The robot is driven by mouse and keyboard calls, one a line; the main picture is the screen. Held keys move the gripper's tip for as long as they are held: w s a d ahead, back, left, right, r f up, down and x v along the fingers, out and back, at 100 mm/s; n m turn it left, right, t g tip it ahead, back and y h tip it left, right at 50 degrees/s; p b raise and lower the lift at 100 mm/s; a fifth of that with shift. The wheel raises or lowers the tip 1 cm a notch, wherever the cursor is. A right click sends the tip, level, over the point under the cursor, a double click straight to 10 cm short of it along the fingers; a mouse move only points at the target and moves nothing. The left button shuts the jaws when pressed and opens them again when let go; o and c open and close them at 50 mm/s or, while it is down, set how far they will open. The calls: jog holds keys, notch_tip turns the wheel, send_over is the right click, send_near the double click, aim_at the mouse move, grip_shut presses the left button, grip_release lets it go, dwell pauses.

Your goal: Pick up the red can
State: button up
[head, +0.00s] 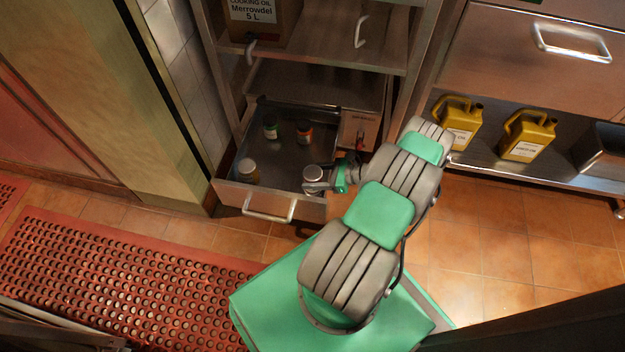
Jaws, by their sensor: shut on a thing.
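My gripper (317,186) reaches in from the right, over the front right part of an open drawer (268,187). It is shut on a can (313,172) with a pale round top. The can is upright, but its side is mostly hidden, so I cannot tell whether it is red. I cannot tell whether its base touches the drawer floor. A small jar with an orange-red body (305,135) stands farther back in the drawer, apart from my gripper.
A green jar (270,129) and a pale-topped jar (247,170) stand at the drawer's left. The drawer's middle is bare. A shelf (330,57) overhangs the back, and a metal post (405,85) rises at right. Yellow jugs (458,122) stand on the low right shelf.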

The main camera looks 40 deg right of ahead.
grip_shut()
jog(key=shift+r, duration=0.1)
